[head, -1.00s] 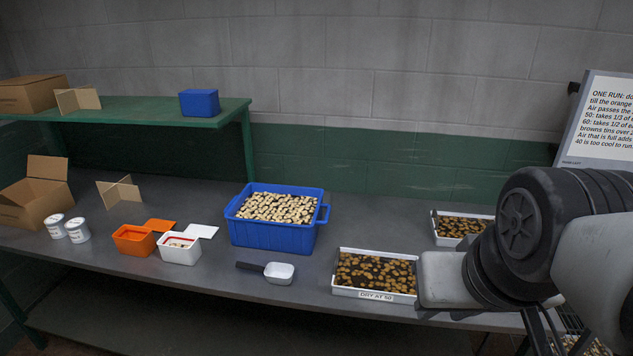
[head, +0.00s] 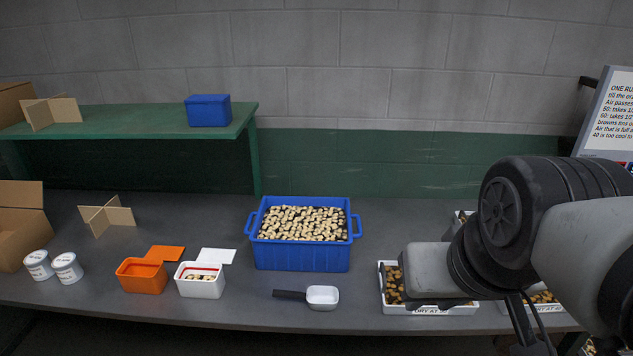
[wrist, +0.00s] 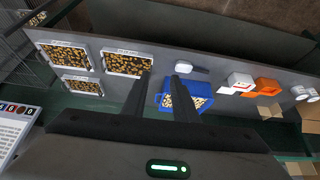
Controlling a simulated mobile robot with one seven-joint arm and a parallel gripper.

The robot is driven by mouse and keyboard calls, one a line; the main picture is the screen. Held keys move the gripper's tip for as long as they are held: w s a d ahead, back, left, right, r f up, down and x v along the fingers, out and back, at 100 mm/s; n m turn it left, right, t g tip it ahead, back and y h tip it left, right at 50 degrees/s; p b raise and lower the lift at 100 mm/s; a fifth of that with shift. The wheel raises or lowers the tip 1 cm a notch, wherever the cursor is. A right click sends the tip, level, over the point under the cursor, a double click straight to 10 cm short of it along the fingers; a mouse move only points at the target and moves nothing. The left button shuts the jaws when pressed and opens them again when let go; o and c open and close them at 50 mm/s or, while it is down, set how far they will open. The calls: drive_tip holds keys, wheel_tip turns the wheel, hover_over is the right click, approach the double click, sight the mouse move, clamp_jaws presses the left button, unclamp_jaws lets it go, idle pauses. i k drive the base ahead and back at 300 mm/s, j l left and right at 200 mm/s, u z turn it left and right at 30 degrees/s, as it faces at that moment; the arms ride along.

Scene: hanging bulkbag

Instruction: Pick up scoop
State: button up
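The scoop, with a white bowl (head: 322,296) and a dark handle (head: 289,295), lies on the grey bench in front of the blue tub, handle pointing left.
A blue tub (head: 301,258) of pale pieces stands behind the scoop. White (head: 202,287) and orange (head: 142,278) boxes stand left. Trays of brown pieces, one at front right (head: 461,309), lie partly behind my arm. A green shelf (head: 150,117) is at back left.

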sight(318, 298)
drive_tip(key=i+j, duration=0.1)
drive_tip(key=j, duration=0.35)
drive_tip(key=i+j, duration=0.1)
drive_tip(key=j, duration=0.35)
drive_tip(key=i+j, duration=0.1)
drive_tip(key=j, duration=0.35)
drive_tip(key=i+j, duration=0.1)
drive_tip(key=j, duration=0.35)
